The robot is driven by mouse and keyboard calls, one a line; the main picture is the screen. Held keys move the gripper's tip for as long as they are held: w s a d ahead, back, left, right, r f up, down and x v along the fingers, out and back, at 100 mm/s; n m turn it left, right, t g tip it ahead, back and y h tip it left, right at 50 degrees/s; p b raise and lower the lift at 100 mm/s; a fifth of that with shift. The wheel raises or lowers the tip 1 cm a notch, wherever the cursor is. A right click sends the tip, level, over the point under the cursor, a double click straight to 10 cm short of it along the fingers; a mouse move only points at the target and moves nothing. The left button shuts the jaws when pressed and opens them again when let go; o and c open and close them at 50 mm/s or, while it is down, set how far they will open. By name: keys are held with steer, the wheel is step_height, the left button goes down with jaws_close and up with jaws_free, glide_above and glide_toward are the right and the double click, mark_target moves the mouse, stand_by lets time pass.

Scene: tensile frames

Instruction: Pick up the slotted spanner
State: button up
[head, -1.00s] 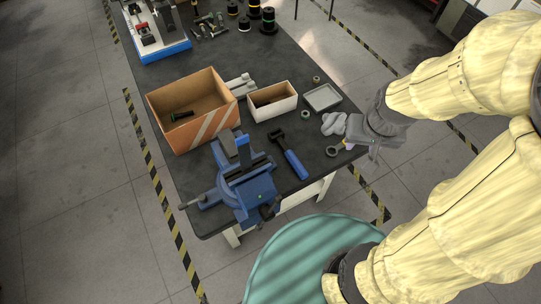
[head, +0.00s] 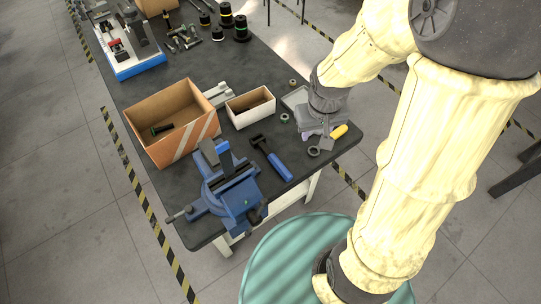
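A grey ring-ended tool (head: 313,151), which looks like the slotted spanner, lies near the right front corner of the dark workbench (head: 222,72). Only its ring end shows clearly, and I cannot make out a slot. The rest runs up and right, towards my gripper. My gripper (head: 323,139) points down over this corner, close above or beside the tool. Its fingers are small and partly hidden by my arm, so I cannot tell whether they are open or touch anything. A yellow handle (head: 340,132) shows just right of the gripper.
A blue-handled tool (head: 279,167) with a black head lies left of the ring. A blue vise (head: 232,193) stands at the front edge. Behind are an orange box (head: 170,143), a white box (head: 252,115) and a shallow grey tray (head: 293,99), partly behind my arm.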

steer(key=w+a+f+n, duration=0.2)
steer(key=w+a+f, duration=0.2)
steer(key=a, duration=0.1)
steer(key=w+a+f+n+g, duration=0.1)
steer(key=w+a+f+n, duration=0.1)
steer(key=a, duration=0.4)
step_height(320, 180, down, 2)
steer(key=shift+w+a+f+n+h, duration=0.1)
steer(key=shift+w+a+n+h, duration=0.25)
steer(key=shift+w, duration=0.55)
steer(key=shift+d, duration=0.1)
steer(key=p, duration=0.2)
glide_above(273, 157)
steer(key=f, duration=1.2)
steer(key=shift+w+a+f, duration=0.1)
steer(key=shift+w+a, duration=0.05)
steer(key=shift+a, duration=0.1)
steer(key=shift+f, duration=0.1)
steer(key=shift+s+d+f+p, duration=0.1)
steer(key=shift+f+p, duration=0.3)
steer(key=shift+f, duration=0.85)
steer(key=shift+s+d+f+p, duration=0.1)
steer(key=shift+f+p, duration=0.25)
steer(key=shift+f, duration=0.9)
steer(key=shift+c, duration=0.4)
jaws_close()
